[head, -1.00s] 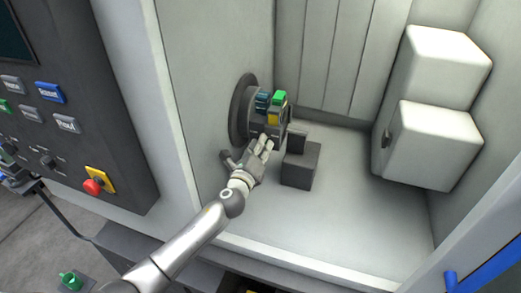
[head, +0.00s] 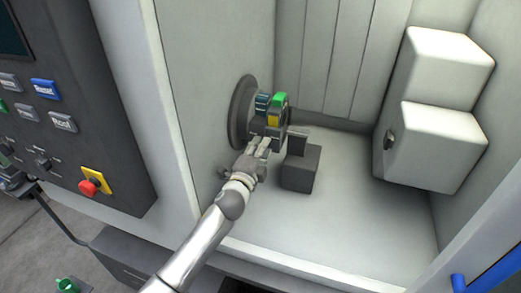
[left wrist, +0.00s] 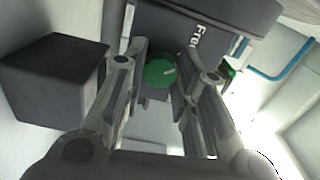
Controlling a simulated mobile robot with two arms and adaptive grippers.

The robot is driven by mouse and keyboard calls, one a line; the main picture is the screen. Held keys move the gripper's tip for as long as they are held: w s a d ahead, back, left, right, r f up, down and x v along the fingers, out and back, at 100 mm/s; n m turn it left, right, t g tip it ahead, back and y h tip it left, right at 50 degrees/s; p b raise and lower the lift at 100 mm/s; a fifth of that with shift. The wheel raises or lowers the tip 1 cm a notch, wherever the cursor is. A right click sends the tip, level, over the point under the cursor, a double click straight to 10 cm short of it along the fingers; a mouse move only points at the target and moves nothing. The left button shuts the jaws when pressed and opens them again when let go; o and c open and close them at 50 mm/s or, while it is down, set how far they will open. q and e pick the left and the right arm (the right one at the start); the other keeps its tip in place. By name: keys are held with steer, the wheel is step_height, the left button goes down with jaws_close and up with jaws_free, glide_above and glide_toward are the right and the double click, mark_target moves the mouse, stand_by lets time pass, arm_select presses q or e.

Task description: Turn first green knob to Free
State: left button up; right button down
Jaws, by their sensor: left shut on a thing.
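The green knob (left wrist: 160,72) sits between the two fingers of my left gripper (left wrist: 162,80) in the left wrist view. It is round, with a pale mark that points right and slightly up in the picture. The dark housing (left wrist: 205,22) behind it carries a white label, "Free" (left wrist: 195,42), above and right of the knob. In the head view, my left gripper (head: 258,146) reaches to the lower front of the round chuck fixture (head: 242,112) and is shut on the knob, which it hides there. My right gripper is not in view.
A green block (head: 280,99) and a teal block (head: 262,102) sit on the fixture above my gripper. A dark block (head: 300,168) stands close on the right. White boxes (head: 440,145) are further right. The control panel (head: 75,110) is outside, left of the wall.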

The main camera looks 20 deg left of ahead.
arm_select(q)
steer(key=shift+n, duration=0.6)
steer(key=o, duration=1)
steer(key=shift+o, duration=0.2)
steer(key=s, duration=1.2)
steer(key=shift+a, duration=0.25)
steer(key=shift+f, duration=0.1)
